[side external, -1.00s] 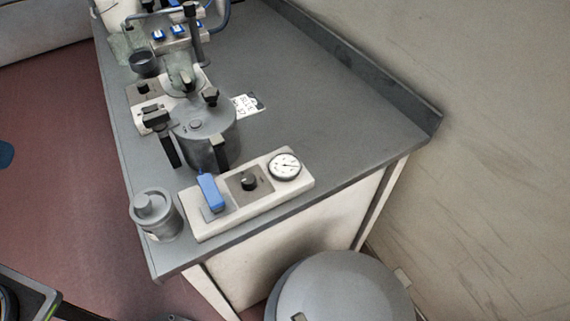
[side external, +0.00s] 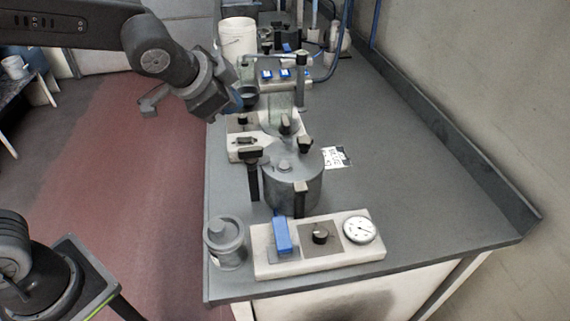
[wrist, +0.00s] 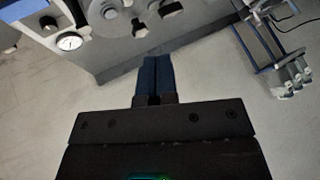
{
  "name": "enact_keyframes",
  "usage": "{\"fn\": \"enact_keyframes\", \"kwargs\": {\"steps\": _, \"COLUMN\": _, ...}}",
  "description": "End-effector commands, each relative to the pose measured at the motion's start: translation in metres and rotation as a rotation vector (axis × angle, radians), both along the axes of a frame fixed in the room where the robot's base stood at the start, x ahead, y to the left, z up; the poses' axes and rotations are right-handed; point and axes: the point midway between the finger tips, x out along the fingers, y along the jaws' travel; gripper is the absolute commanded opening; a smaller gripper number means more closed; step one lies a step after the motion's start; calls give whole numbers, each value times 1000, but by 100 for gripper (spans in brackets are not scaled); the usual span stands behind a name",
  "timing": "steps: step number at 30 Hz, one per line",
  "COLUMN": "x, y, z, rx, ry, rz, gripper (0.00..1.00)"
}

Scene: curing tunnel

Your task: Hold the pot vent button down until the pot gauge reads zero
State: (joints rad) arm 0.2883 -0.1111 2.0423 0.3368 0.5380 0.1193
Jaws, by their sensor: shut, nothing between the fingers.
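The grey metal pot (side external: 292,190) stands on the bench with black handles and knobs around its lid. A small round button (side external: 284,167) sits on the lid; I cannot tell if it is the vent button. A white-faced gauge (side external: 360,229) is on the white panel in front of the pot; its reading is too small to tell. A similar dial (wrist: 69,42) shows at upper left in the wrist view. My gripper (side external: 238,104) is up and left of the pot, apart from it. In the wrist view its dark blue fingers (wrist: 156,62) are together and empty.
The white panel (side external: 262,268) also carries a blue lever (side external: 282,235) and a black knob (side external: 320,237). A grey lidded canister (side external: 224,244) stands left of it. Blue switches and tubing crowd the bench behind the pot. The bench right of the pot is mostly clear.

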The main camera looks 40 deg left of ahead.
Motion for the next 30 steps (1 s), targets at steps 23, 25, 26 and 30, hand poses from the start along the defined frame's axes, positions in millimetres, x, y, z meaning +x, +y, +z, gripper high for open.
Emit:
{"fn": "enact_keyframes", "kwargs": {"steps": 23, "x": 60, "y": -75, "z": -28, "rx": 112, "ry": -98, "rz": -263, "gripper": 0}}
{"fn": "enact_keyframes", "kwargs": {"steps": 25, "x": 60, "y": -75, "z": -29, "rx": 113, "ry": -97, "rz": -264, "gripper": 0}}
{"fn": "enact_keyframes", "kwargs": {"steps": 26, "x": 60, "y": -75, "z": -30, "rx": 114, "ry": -96, "rz": -263, "gripper": 0}}
{"fn": "enact_keyframes", "kwargs": {"steps": 30, "x": 60, "y": -75, "z": -41, "rx": 114, "ry": -96, "rz": -263, "gripper": 0}}
